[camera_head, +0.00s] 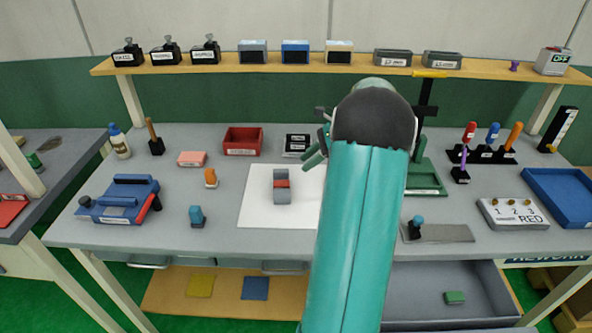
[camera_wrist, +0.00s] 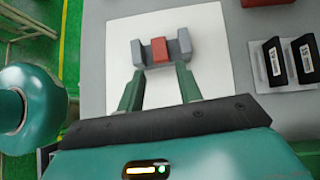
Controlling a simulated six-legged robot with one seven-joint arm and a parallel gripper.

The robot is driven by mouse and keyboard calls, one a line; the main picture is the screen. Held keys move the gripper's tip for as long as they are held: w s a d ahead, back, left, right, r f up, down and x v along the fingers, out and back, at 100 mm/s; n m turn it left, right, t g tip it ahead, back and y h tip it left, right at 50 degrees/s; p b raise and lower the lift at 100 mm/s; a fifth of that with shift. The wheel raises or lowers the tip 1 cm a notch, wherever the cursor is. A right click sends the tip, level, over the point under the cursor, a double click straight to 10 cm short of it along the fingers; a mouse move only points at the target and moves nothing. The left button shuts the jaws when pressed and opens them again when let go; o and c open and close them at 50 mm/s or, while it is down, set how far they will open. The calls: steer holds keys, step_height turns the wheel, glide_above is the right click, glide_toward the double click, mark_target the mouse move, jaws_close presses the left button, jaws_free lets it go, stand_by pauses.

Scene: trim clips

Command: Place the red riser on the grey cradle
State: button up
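The grey cradle (camera_head: 281,196) stands on a white sheet in the middle of the bench. It also shows near the top of the wrist view (camera_wrist: 183,42), with a raised block at each end. The red riser (camera_head: 282,184) sits between these two end blocks; in the wrist view the riser (camera_wrist: 160,48) looks seated in the gap and level. My gripper (camera_wrist: 160,70) is open and empty, its two green fingers spread just short of the cradle in the picture. I cannot tell the height gap. In the head view my arm hides much of my gripper (camera_head: 314,148).
The white sheet (camera_head: 255,212) is otherwise clear. Behind it are a red bin (camera_head: 243,142) and a black-and-white block pair (camera_head: 297,146). A green press (camera_head: 424,178) stands right of my arm.

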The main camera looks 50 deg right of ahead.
steer(key=w+a+r+n+g+h, duration=0.1)
steer(key=a+r+n, duration=0.25)
steer(key=a, duration=0.55)
steer(key=a+r+n+g+h, duration=0.1)
steer(key=a+r+n, duration=0.3)
steer(key=a, duration=0.5)
steer(key=w+a+r+n+g+h, duration=0.1)
steer(key=a+r+n, duration=0.3)
steer(key=a, duration=0.5)
steer(key=s+a+n+t+h, duration=0.1)
steer(key=s+a+n, duration=0.5)
steer(key=a+n, duration=0.2)
steer(key=s+a+f+n+t+h, duration=0.1)
steer(key=s+a+n+h, duration=0.1)
steer(key=s+a+n, duration=0.4)
steer(key=a+n, duration=0.1)
steer(key=a, duration=0.1)
steer(key=shift+a+f+n, duration=0.25)
steer(key=shift+a+n, duration=0.05)
steer(key=shift+n, duration=0.05)
steer(key=shift+d, duration=0.2)
